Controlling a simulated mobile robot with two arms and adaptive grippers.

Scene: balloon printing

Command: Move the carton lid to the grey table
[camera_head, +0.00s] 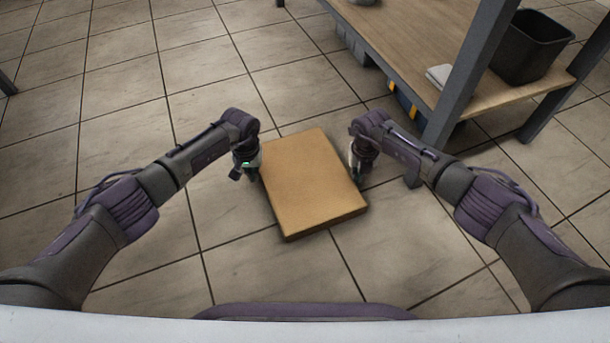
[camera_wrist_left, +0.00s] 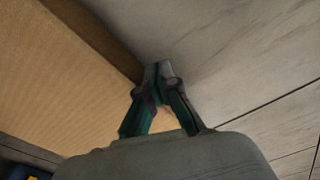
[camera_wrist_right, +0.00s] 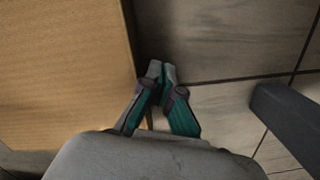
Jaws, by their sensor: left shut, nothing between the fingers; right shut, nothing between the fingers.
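The carton lid (camera_head: 312,183) is a flat tan-brown rectangle with a shallow rim, level between my two arms. My left gripper (camera_head: 252,176) is shut and empty at its left side. My right gripper (camera_head: 358,180) is shut and empty at its right side. In the left wrist view the lid (camera_wrist_left: 60,75) lies left of the shut fingertips (camera_wrist_left: 158,70), which are close to its edge. In the right wrist view the lid (camera_wrist_right: 60,75) is also left of the shut fingertips (camera_wrist_right: 160,70). Whether the fingers touch the lid, I cannot tell.
A workbench with a wooden top (camera_head: 410,38) and dark grey posts (camera_head: 474,75) stands at the upper right. A black bin (camera_head: 530,48) and a folded light cloth (camera_head: 439,76) are on its wooden surfaces. Tiled floor (camera_head: 120,70) is clear on the left.

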